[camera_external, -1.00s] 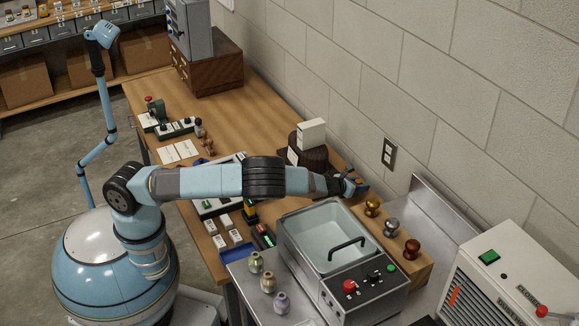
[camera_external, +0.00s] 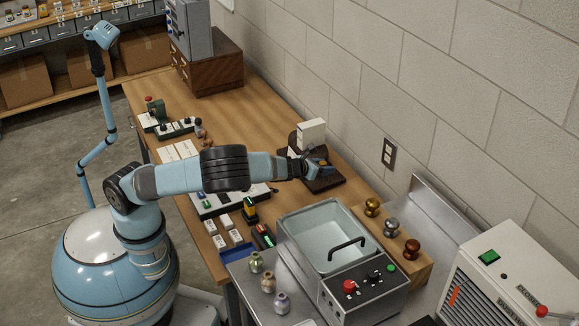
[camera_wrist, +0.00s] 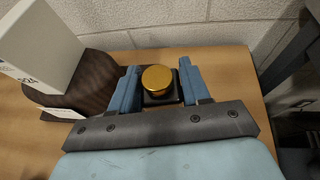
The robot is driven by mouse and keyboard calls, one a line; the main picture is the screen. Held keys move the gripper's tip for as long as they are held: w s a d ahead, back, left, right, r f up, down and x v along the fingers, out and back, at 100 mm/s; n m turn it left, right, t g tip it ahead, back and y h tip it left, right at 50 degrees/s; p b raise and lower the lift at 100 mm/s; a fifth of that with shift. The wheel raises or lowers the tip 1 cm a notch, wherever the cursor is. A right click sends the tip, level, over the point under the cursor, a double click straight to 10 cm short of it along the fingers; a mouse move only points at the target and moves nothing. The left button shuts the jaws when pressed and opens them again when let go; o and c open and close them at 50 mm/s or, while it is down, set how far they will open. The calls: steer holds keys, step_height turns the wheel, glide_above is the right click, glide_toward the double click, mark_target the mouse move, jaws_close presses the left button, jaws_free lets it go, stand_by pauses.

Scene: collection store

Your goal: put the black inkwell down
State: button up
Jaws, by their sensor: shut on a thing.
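The black inkwell (camera_wrist: 160,97) has a square black body and a round gold cap. In the wrist view it sits between the two blue fingers of my gripper (camera_wrist: 158,84), which is shut on it. In the external view my gripper (camera_external: 318,163) is beside the dark brown stand over the wooden table, and the inkwell cannot be made out clearly there. I cannot tell whether the inkwell's base touches the table.
The dark brown stand (camera_wrist: 92,85) with a white box (camera_wrist: 42,45) is close left of my fingers in the wrist view. The block wall is behind. A sink unit (camera_external: 290,235) and a wooden block with metallic knobs (camera_external: 412,248) stand nearer. The wooden table (camera_external: 255,120) has clear room further back.

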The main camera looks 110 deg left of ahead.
steer(key=s+d+f+n+g+y, duration=0.25)
steer(key=s+d+f, duration=0.25)
steer(key=s+d, duration=0.3)
steer(key=shift+h, duration=0.35)
steer(key=shift+w+d+f, duration=0.1)
steer(key=shift+d+f, duration=0.15)
steer(key=shift+f, duration=1)
steer(key=shift+w+d+f, duration=0.1)
steer(key=shift+d+f, duration=0.2)
steer(key=shift+f, duration=0.95)
steer(key=shift+d+f, duration=0.25)
steer(key=shift+f, duration=1)
steer(key=shift+f, duration=0.1)
steer(key=o, duration=1.1)
steer(key=v, duration=0.3)
steer(key=shift+d, duration=0.15)
step_height(320, 180, up, 7)
